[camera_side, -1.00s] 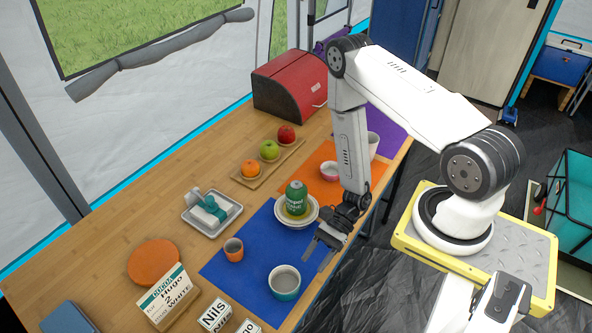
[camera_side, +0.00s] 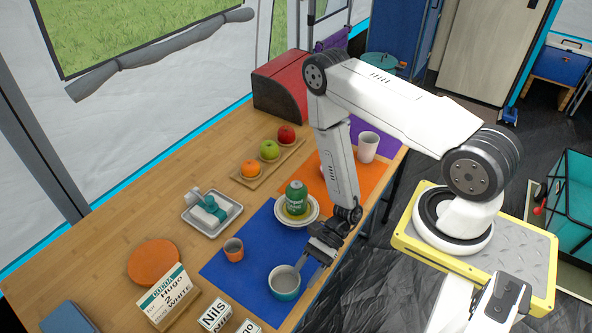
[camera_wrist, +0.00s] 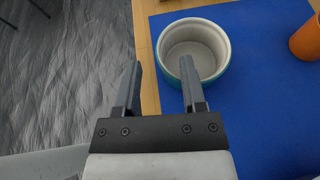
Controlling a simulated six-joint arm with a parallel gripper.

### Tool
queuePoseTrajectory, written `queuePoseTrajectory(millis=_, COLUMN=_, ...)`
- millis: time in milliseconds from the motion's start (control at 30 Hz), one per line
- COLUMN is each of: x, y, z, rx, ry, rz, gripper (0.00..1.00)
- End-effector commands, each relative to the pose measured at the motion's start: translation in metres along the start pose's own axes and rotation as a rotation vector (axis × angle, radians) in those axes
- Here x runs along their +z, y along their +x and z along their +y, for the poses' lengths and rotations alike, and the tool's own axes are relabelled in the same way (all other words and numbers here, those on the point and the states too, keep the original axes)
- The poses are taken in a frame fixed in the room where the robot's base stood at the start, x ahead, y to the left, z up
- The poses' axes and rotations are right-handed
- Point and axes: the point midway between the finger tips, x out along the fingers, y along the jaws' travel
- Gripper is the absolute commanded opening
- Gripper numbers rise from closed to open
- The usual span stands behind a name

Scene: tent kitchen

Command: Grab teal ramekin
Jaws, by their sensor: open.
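The teal ramekin (camera_side: 284,286), white inside, stands upright on the blue mat (camera_side: 222,273) near the table's front edge. In the wrist view the ramekin (camera_wrist: 204,42) is just beyond my fingertips, and the right finger overlaps its near wall in the picture. My gripper (camera_side: 312,268) is open and empty, close to the ramekin's right side in the side view. In the wrist view my gripper (camera_wrist: 160,75) has its left finger over the table edge and floor. I cannot tell whether the right finger touches the ramekin.
An orange cup (camera_side: 233,250) stands on the same mat. A green can (camera_side: 296,198) stands in a white bowl (camera_side: 311,215) behind my gripper. Name boxes (camera_side: 214,315) are at the front left. A tray (camera_side: 212,221) sits farther back. The table edge is close by.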

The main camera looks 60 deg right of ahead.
Motion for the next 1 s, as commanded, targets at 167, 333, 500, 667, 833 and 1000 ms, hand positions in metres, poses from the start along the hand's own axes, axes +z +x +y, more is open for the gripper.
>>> queuePoseTrajectory(millis=167, x=0.000, y=0.016, z=0.001, rx=0.004, ry=-0.001, rz=0.001, gripper=0.53)
queuePoseTrajectory(millis=333, x=0.000, y=0.027, z=0.001, rx=0.003, ry=0.000, rz=0.000, gripper=0.53)
queuePoseTrajectory(millis=500, x=0.000, y=0.031, z=0.001, rx=0.001, ry=0.000, rz=0.001, gripper=0.53)
queuePoseTrajectory(millis=667, x=0.000, y=0.031, z=0.000, rx=0.000, ry=0.000, rz=0.001, gripper=0.53)
queuePoseTrajectory(millis=833, x=0.000, y=0.031, z=0.000, rx=0.000, ry=0.000, rz=0.001, gripper=0.53)
queuePoseTrajectory(millis=1000, x=0.000, y=0.031, z=0.000, rx=0.000, ry=0.000, rz=0.001, gripper=0.53)
